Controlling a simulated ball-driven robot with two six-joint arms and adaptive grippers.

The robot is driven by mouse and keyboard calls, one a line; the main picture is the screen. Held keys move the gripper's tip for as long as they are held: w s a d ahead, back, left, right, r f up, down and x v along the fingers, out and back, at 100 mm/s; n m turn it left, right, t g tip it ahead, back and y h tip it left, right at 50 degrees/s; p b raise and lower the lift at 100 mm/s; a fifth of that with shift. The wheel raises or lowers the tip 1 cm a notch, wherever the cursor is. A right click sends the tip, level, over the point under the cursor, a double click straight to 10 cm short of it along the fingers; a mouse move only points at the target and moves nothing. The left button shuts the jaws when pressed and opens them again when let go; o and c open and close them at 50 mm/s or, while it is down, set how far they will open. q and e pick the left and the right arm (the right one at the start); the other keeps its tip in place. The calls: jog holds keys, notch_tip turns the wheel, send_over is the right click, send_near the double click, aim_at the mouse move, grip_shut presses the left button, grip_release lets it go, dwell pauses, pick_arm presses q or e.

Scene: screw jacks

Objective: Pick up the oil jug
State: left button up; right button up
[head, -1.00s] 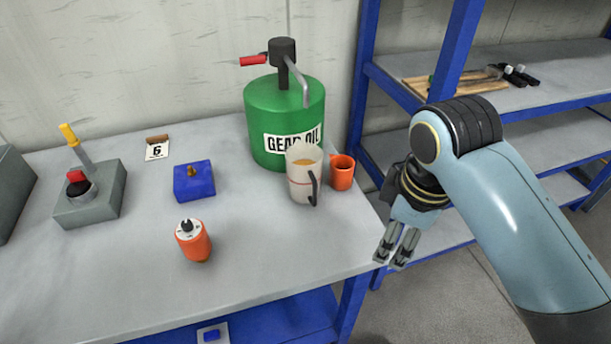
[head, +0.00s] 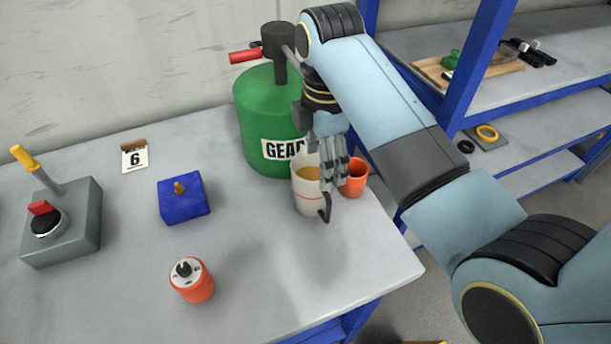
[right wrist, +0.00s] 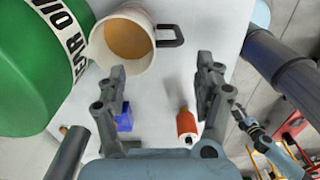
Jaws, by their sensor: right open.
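The oil jug (head: 305,197) is a cream jug with amber oil inside and a dark handle. It stands upright near the table's right end, in front of the green gear oil drum (head: 262,118). My right gripper (head: 335,180) is open and empty, pointing down over the jug's right side in the head view. In the right wrist view the jug (right wrist: 98,50) is upper left, its handle just beyond the spread fingers (right wrist: 162,68). Whether they touch it I cannot tell. My left gripper (right wrist: 252,128) seems to show small at the lower right there, its jaws unclear.
An orange cup (head: 355,178) stands close right of the jug. A blue block (head: 184,198), an orange canister (head: 191,281) and a grey lever box (head: 62,228) stand further left. The table (head: 262,255) is clear in front of the jug. Blue shelving (head: 462,65) rises behind right.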

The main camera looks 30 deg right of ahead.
jog(key=p, duration=0.1)
send_over(316, 192)
jog(key=s, duration=0.2)
jog(key=f, duration=0.4)
jog(key=shift+d, duration=0.4)
notch_tip(316, 192, down, 2)
jog(key=shift+w+f, duration=0.15)
jog(key=shift+f, duration=0.35)
jog(key=c, duration=1)
pick_arm(q)
jog(key=shift+s+r, duration=0.35)
jog(key=shift+s, duration=0.25)
jog(key=shift+s+r, duration=0.35)
jog(key=shift+s, duration=0.25)
pick_arm(e)
grip_shut()
